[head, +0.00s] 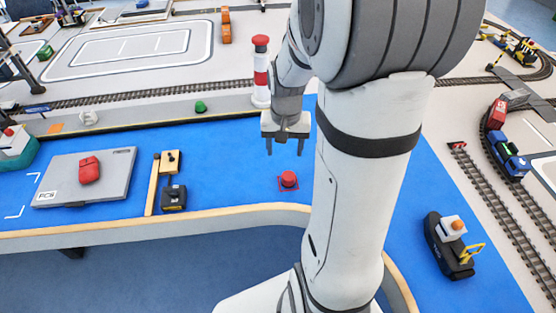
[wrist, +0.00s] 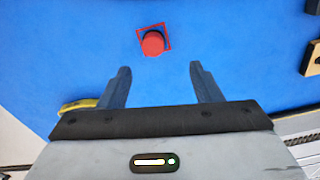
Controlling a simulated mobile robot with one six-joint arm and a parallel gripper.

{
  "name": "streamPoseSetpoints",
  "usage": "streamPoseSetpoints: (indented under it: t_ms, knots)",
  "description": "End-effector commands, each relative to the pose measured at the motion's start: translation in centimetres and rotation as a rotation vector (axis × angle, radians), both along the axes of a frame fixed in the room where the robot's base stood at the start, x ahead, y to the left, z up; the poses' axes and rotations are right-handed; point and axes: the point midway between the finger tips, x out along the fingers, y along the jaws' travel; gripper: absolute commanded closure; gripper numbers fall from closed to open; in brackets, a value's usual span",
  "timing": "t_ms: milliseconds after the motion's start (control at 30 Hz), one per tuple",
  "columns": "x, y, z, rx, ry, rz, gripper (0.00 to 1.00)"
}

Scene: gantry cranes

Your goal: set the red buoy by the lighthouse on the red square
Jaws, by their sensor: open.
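The red buoy (head: 289,179) stands upright on the blue surface, inside the red square outline (head: 280,189). The wrist view also shows the buoy (wrist: 153,44) over the red square (wrist: 168,28), apart from my fingers. The red-and-white lighthouse (head: 261,78) stands behind, on the grey strip at the edge of the blue. My gripper (head: 285,153) is open and empty, pointing down, behind and above the buoy. The fingers (wrist: 160,72) touch nothing.
A green buoy (head: 200,107) stands on the grey strip. To the left are a black-and-yellow machine (head: 174,197) and a grey platform (head: 115,186) with a red object (head: 89,170). A black boat (head: 450,246) is at right. Blue around the buoy is clear.

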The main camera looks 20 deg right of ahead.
Motion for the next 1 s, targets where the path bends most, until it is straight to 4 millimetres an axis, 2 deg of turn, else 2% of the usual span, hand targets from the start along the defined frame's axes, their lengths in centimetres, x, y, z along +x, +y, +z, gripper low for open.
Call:
streamPoseSetpoints:
  t_ms: [33,200,400,500,600,1000]
  knots:
    - [-0.7,1.3,1.5,-0.007,-0.025,0.044,0.42]
    - [-4.4,5.6,5.9,-0.027,-0.096,0.218,0.42]
    - [-8.9,8.9,8.6,-0.044,-0.161,0.386,0.42]
    - [-10.3,9.7,9.1,-0.049,-0.180,0.439,0.42]
    - [-11.0,9.4,9.3,-0.052,-0.188,0.465,0.42]
    - [-11.2,9.5,9.4,-0.052,-0.190,0.473,0.42]
